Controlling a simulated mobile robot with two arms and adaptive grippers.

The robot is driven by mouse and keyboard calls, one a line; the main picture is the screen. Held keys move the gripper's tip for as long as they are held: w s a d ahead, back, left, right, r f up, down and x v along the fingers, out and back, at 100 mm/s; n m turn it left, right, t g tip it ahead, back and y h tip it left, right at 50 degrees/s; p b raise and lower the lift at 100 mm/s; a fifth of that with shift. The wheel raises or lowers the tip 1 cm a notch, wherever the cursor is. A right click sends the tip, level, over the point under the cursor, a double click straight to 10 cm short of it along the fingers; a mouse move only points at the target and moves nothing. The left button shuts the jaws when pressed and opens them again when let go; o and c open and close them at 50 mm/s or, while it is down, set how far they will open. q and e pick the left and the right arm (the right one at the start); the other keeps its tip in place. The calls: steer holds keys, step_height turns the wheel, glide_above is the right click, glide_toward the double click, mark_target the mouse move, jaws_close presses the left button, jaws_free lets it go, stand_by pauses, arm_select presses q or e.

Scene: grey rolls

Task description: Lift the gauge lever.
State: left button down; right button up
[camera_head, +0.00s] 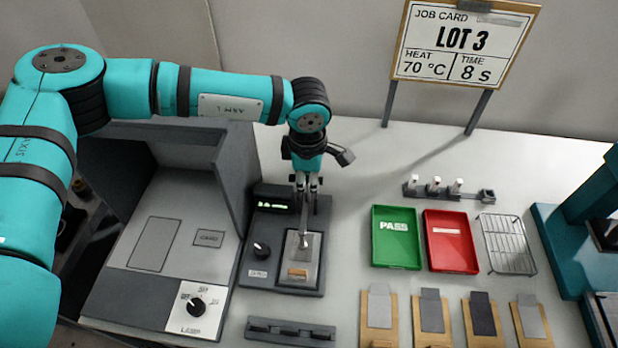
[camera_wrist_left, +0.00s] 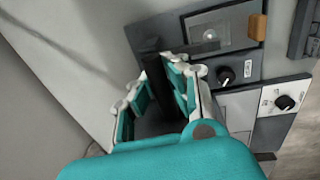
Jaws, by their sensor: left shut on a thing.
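The gauge (camera_head: 257,222) is a dark grey unit at the middle of the bench, with a lit green display, a black knob and a pale plate. My left gripper (camera_head: 307,184) comes down over its rear part. It is shut on the gauge lever (camera_head: 304,222), a grey bar that reaches forward over the pale plate. In the left wrist view the dark lever (camera_wrist_left: 156,72) stands between the fingers of my left gripper (camera_wrist_left: 158,88). Its grip point is partly hidden by the fingers. My right gripper is not in view.
A grey machine with a dial (camera_head: 195,305) stands left of the gauge. A green PASS tray (camera_head: 397,255), a red tray (camera_head: 452,258) and a wire rack (camera_head: 508,245) lie to the right. Wooden boards with grey swatches line the front. A job card (camera_head: 463,42) stands behind.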

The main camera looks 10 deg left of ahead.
arm_select(q)
steer(key=shift+w, duration=0.1)
steer(key=shift+w+d+g+b, duration=0.1)
steer(key=shift+w+g+b, duration=0.6)
steer(key=shift+w+g, duration=0.25)
steer(key=shift+w+g+b, duration=0.85)
steer(key=shift+g+b, duration=0.2)
steer(key=shift+w+f+g+b, duration=0.15)
steer(key=shift+w+g+b, duration=1.25)
steer(key=shift+b, duration=1.75)
steer(key=shift+s, duration=0.1)
steer(key=c, duration=1.2)
jaws_free()
steer(key=shift+c, duration=0.2)
